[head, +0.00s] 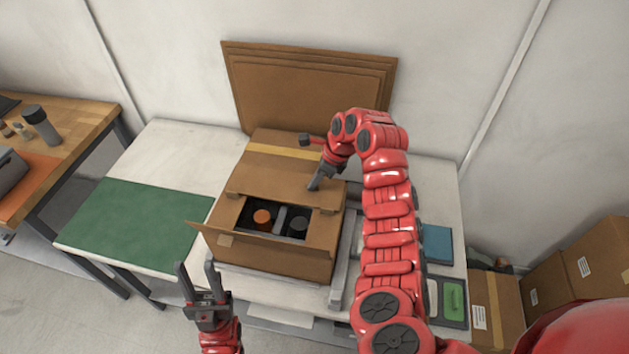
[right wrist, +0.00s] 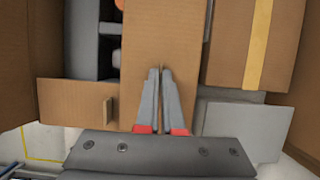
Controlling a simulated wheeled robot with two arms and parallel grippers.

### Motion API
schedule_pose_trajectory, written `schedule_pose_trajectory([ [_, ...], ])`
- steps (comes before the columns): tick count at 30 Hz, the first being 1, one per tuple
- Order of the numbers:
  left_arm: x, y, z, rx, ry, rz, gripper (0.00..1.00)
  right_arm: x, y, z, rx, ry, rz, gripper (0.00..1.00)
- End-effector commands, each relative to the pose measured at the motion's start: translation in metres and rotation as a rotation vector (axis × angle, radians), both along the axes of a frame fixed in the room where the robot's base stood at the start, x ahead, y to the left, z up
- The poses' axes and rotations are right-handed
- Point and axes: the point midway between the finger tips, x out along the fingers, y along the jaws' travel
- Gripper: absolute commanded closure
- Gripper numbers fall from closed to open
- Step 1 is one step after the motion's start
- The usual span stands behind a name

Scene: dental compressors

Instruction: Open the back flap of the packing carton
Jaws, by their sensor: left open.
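The packing carton (head: 285,258) stands on the white table, with its top partly open. Inside show an orange-topped item (head: 262,217) and a dark round one (head: 298,223). The back flap (head: 270,182) is a brown panel behind the opening; its exact angle is hard to tell. It also shows in the right wrist view (right wrist: 160,35). My right gripper (head: 314,184) is at this flap, right of its middle. My left gripper (head: 197,264) is open and empty, in front of the carton's left corner.
A brown panel with yellow tape (head: 285,150) lies behind the flap. Brown boards (head: 310,80) lean on the wall. A green mat (head: 135,222) lies clear at the left. A grey bar (head: 345,260) and a blue item (head: 437,243) are to the right.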

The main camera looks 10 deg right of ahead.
Motion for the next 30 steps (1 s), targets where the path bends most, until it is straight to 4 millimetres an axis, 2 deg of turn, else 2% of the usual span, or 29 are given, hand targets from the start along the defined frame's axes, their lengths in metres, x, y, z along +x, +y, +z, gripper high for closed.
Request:
schedule_pose_trajectory([
  [14,0.000,0.000,-0.003,0.000,0.000,0.000,0.57,0.001,-0.001,-0.001,0.002,0.003,-0.002,1.00],
  [20,0.000,0.000,-0.030,0.000,0.000,0.000,0.57,0.006,-0.001,-0.005,0.028,0.050,-0.011,1.00],
  [24,0.000,0.000,-0.050,0.000,0.000,0.000,0.57,0.008,-0.001,-0.001,0.052,0.109,-0.010,1.00],
  [30,0.000,0.000,-0.062,0.000,0.000,0.000,0.57,0.011,-0.002,0.006,0.085,0.189,-0.011,1.00],
])
